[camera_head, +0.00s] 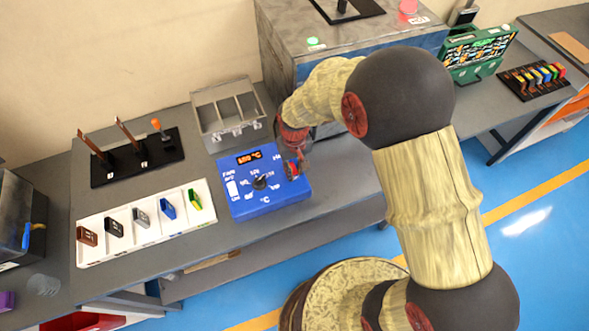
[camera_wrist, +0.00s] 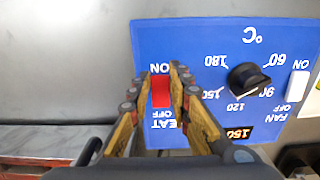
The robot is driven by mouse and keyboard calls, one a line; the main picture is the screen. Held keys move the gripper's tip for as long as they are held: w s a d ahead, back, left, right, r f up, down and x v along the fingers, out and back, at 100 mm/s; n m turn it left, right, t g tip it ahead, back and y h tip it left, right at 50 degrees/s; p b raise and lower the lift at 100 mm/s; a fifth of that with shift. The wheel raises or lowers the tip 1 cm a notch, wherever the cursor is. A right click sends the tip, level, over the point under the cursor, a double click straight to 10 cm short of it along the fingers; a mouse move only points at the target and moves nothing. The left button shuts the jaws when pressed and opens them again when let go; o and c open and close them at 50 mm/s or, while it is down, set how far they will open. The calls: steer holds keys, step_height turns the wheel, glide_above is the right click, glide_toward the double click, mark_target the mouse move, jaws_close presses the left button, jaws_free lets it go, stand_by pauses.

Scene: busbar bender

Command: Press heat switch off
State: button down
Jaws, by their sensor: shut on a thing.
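The blue control box (camera_head: 240,204) stands on the grey bench and also fills much of the wrist view (camera_wrist: 215,45), upside down there. Its red heat switch (camera_wrist: 161,92) sits between the ON and OFF labels. My gripper (camera_wrist: 161,76) has one finger on each side of the switch and is shut on it. Which way the switch is tipped is hard to tell.
The box also has a black dial (camera_wrist: 247,81), a white fan switch (camera_wrist: 298,84) and a lit display (camera_head: 249,157). A grey bin (camera_head: 228,112) stands behind it. A white rack (camera_head: 146,222) of coloured pieces and a black tool board (camera_head: 138,158) are to the left.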

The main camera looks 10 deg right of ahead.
steer(key=shift+r, duration=0.1)
steer(key=shift+w+r+g+p, duration=0.1)
steer(key=shift+w+g+p, duration=0.1)
steer(key=shift+g+p, duration=0.5)
steer(key=shift+w+a+r+g+h+p, duration=0.1)
steer(key=shift+w+g+h+p, duration=0.15)
steer(key=shift+g+h+p, duration=0.5)
steer(key=shift+y, duration=0.25)
steer(key=c, duration=1.6)
jaws_free()
steer(key=shift+c, duration=0.2)
steer(key=shift+r, duration=0.1)
steer(key=v, duration=1.1)
steer(key=shift+w+r, duration=0.3)
steer(key=shift+r, duration=0.05)
